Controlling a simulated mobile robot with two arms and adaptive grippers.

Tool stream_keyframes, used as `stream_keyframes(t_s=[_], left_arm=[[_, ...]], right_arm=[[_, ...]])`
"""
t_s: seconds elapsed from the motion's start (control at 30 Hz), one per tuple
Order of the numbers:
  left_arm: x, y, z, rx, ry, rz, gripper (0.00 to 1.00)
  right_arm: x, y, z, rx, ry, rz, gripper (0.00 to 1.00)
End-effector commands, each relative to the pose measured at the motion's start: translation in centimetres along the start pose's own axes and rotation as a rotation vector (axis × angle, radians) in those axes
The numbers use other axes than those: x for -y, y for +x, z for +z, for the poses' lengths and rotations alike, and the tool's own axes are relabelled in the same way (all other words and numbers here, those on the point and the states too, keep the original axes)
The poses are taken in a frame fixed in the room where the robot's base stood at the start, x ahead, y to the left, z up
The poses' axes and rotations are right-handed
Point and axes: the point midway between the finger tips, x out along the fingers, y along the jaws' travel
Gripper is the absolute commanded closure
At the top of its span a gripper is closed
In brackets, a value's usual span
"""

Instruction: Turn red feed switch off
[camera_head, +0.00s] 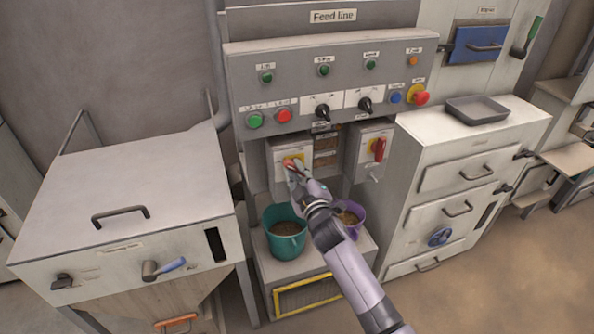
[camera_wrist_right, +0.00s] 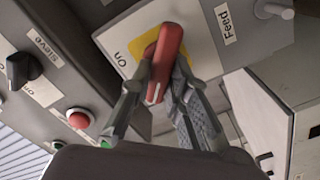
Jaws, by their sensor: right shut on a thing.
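The red feed switch (camera_wrist_right: 169,44) is a red handle on a yellow plate. The plate is on a grey box labelled "Feed" and "On". In the head view the box (camera_head: 279,152) is the left of two switch boxes under the control panel. My right gripper (camera_head: 294,171) reaches it from below and is shut on the red handle. In the right wrist view both fingers (camera_wrist_right: 163,72) lie on either side of the handle. The gripper hides part of the switch in the head view. My left gripper is not in view.
A second red switch (camera_head: 379,149) is on the box to the right. A teal bucket (camera_head: 285,245) and a purple bucket (camera_head: 351,207), holding pellets, stand below near my right arm. The panel (camera_head: 300,96) above carries buttons, black knobs and a red emergency button (camera_head: 421,98).

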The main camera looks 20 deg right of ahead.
Motion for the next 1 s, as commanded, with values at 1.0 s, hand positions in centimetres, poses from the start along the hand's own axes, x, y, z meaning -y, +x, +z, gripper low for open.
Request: stream_keyframes(t_s=[1.0], left_arm=[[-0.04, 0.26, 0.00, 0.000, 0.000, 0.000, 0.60]], right_arm=[[0.39, 0.06, 0.20, 0.001, -0.726, 0.002, 1.00]])
